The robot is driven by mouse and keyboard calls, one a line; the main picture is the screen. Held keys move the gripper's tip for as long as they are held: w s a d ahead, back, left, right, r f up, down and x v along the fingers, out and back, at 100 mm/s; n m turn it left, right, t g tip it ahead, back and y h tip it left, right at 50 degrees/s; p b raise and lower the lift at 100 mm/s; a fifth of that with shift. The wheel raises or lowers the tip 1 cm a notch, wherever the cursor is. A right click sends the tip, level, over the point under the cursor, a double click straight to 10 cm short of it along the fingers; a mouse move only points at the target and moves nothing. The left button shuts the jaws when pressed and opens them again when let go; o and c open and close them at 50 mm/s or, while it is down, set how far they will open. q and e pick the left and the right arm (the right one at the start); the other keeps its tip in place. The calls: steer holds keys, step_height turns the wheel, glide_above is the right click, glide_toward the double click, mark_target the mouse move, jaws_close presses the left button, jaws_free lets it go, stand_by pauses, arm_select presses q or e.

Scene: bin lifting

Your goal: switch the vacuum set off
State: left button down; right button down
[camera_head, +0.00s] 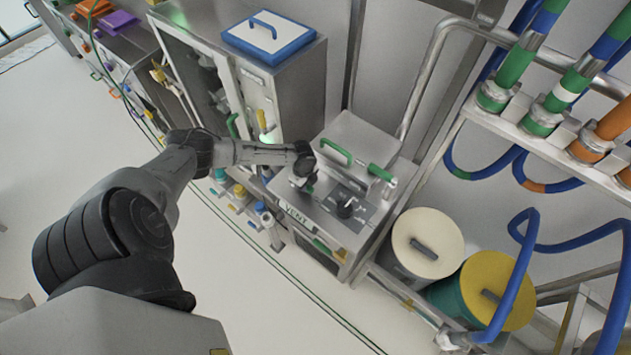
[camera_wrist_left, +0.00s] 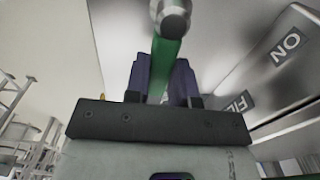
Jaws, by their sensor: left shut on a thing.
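The vacuum set is a steel cabinet (camera_head: 345,137) right of centre in the head view, with a "VENT" label (camera_head: 297,216) at its front edge. A black knob (camera_head: 346,208) stands on a dark plate on its top. My left gripper (camera_head: 302,178) is over the left part of that top. In the left wrist view its dark blue fingers (camera_wrist_left: 163,84) are shut on a green lever (camera_wrist_left: 163,65) with a round metal end. "ON" and "FILL" labels (camera_wrist_left: 287,47) show right of it. My right gripper is in neither view.
A green bar handle (camera_head: 335,151) and a second green handle (camera_head: 380,172) rise behind the knob. A glass-doored cabinet with a blue-edged lid (camera_head: 268,38) stands at the back left. White (camera_head: 428,240) and yellow-lidded (camera_head: 495,288) drums stand right. Pipes and blue hoses (camera_head: 515,265) crowd the right side.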

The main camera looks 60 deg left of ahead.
arm_select(q)
steer(key=shift+s, duration=0.1)
stand_by(0.5)
steer(key=c, duration=1)
jaws_free()
steer(key=shift+o, duration=0.2)
steer(key=shift+r, duration=0.1)
step_height(320, 180, up, 14)
steer(key=shift+f, duration=0.2)
